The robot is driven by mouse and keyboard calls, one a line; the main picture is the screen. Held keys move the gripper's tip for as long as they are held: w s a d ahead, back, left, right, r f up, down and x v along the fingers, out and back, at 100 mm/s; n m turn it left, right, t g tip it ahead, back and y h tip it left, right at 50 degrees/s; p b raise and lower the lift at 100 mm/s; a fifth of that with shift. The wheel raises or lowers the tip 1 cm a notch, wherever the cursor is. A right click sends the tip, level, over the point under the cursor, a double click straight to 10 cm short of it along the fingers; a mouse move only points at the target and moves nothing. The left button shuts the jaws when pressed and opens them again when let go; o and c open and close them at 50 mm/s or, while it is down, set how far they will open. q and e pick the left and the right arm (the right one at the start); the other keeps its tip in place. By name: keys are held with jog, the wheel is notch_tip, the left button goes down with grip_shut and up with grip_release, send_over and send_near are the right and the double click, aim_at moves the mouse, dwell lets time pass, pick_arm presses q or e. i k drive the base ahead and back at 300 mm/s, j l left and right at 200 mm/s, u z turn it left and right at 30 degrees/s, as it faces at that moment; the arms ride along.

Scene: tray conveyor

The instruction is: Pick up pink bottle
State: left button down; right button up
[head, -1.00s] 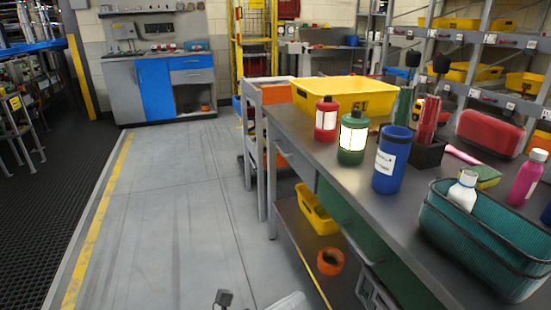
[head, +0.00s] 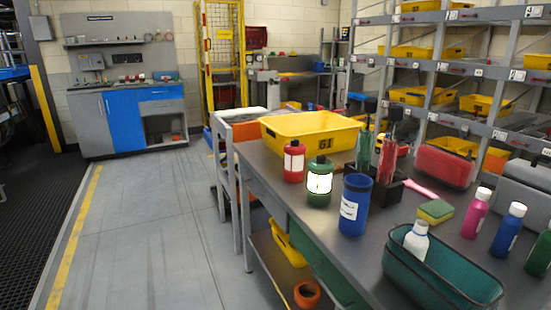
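The pink bottle (head: 475,214) stands upright on the grey workbench toward the right of the head view. It has a white cap and is right of the teal basket, next to a blue bottle (head: 508,230) on its right. A yellow and green sponge (head: 435,211) lies to its left. Neither of my grippers is in view.
The teal basket (head: 398,271) with a white bottle (head: 416,240) stands at the bench's front. A blue cup (head: 354,205), green bottle (head: 319,184), red bottle (head: 293,162) and yellow bin (head: 285,132) stand further left. A red case (head: 446,166) is behind. Floor on the left is clear.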

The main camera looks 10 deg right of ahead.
aim_at(478, 208)
jog(key=z, duration=1.55)
jog(key=k+l, duration=0.1)
jog(key=l, duration=0.15)
jog(key=k+l, duration=0.15)
jog(key=l+u, duration=0.05)
jog(key=l, duration=0.05)
